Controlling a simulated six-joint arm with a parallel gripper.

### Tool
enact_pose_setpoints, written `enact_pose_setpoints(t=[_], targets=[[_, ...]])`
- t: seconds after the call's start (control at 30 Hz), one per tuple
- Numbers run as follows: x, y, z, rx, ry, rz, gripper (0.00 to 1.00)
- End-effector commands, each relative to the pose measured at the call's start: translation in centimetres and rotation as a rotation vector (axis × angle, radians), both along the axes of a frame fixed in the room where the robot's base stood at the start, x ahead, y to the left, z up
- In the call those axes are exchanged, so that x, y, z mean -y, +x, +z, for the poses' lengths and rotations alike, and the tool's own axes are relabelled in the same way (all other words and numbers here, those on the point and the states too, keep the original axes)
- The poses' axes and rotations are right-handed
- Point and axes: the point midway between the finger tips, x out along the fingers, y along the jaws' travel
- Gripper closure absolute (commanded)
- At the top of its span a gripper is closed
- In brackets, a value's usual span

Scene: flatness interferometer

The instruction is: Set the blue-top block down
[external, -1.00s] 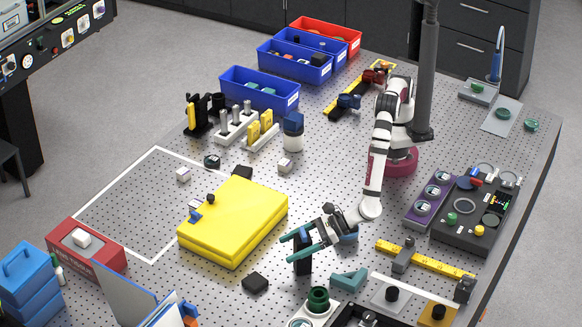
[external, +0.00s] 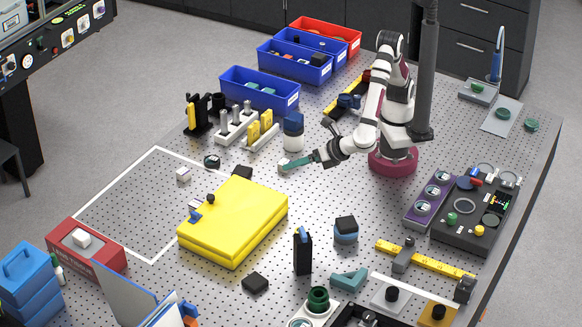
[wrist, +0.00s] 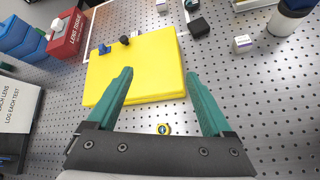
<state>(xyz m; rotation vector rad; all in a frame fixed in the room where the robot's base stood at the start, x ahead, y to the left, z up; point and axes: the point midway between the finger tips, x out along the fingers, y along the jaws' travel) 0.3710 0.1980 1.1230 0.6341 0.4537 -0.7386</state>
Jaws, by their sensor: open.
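A tall black block (external: 303,253) with a little blue at its top stands upright on the perforated table in the external view, right of the yellow case. I take it for the blue-top block; nothing touches it. My gripper (external: 291,165) is well behind it, above the table near a small white block. In the wrist view my gripper's teal fingers (wrist: 158,82) are spread wide. No block is held between them.
The yellow case (external: 235,222) lies left of the tall block; the wrist view shows it beyond my fingers (wrist: 140,68). A dark flat block (external: 255,283) and teal bracket (external: 349,280) are nearby.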

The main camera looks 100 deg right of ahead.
Motion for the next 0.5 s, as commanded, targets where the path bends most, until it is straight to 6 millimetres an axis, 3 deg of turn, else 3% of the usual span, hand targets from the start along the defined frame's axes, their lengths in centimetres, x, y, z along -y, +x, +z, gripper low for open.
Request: enact_pose_setpoints(t=[0.03, 0.07, 0.1, 0.17, 0.2, 0.3, 0.4, 0.5], targets=[[6.7, -1.4, 1.8, 0.007, 0.156, -0.292, 0.15], [10.5, -3.3, 2.5, 0.015, 0.265, -0.503, 0.15], [14.9, -6.8, 3.1, 0.035, 0.419, -0.805, 0.15], [18.7, -12.6, 3.5, 0.08, 0.639, -1.239, 0.15], [19.6, -16.0, 3.5, 0.109, 0.768, -1.495, 0.15], [18.8, -21.6, 3.4, 0.17, 1.019, -1.993, 0.15], [17.2, -23.7, 3.4, 0.197, 1.167, -2.271, 0.15], [16.4, -24.3, 3.5, 0.202, 1.219, -2.371, 0.15]])
